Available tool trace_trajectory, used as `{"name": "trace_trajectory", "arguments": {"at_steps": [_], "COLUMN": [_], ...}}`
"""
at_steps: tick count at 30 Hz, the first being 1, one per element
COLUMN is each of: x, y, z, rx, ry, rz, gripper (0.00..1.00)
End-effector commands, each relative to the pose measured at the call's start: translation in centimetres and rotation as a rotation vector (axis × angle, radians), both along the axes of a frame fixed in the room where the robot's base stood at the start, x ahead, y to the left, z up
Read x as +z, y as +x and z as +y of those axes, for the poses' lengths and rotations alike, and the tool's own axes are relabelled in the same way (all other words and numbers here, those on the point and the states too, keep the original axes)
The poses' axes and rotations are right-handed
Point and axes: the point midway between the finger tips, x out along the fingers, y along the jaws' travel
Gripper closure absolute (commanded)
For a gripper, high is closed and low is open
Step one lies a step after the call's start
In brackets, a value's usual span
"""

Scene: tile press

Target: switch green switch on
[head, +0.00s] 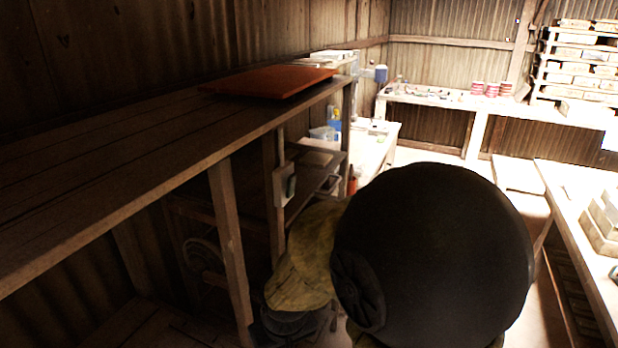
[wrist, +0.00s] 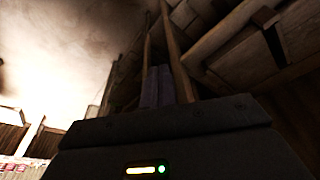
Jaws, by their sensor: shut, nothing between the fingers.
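A small pale box (head: 284,185) is fixed to a wooden post under the long shelf in the head view, with a conduit rising above it. It looks like a switch box, but I cannot make out a green switch on it. In the wrist view my gripper (wrist: 157,88) shows as two grey fingers close together, shut and empty, pointing toward wooden posts and beams. The gripper is not visible in the head view, where a large dark rounded part of my arm covers the centre right. I cannot tell how far the gripper is from the box.
A long wooden shelf (head: 110,150) runs along the left wall with an orange-red board (head: 270,81) on it. A workbench (head: 606,290) with pale blocks stands at right. A back bench (head: 440,100) holds red-and-white tins (head: 477,89). Pale floor shows between the benches.

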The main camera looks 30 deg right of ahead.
Motion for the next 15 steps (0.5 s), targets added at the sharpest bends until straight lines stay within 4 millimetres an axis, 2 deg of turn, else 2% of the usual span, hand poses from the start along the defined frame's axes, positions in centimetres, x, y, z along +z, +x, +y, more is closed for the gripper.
{"name": "trace_trajectory", "arguments": {"at_steps": [5, 8, 11, 14, 15], "x": [0.2, 1.3, 3.7, 7.6, 9.4], "y": [0.1, 0.8, 2.2, 4.2, 5.0], "z": [-0.1, -0.6, -1.9, -4.2, -5.2], "rx": [-0.005, -0.04, -0.119, -0.238, -0.29], "ry": [0.001, 0.012, 0.035, 0.076, 0.096], "rz": [-0.002, -0.015, -0.044, -0.091, -0.116], "gripper": [1.0, 1.0, 1.0, 1.0, 1.0]}}
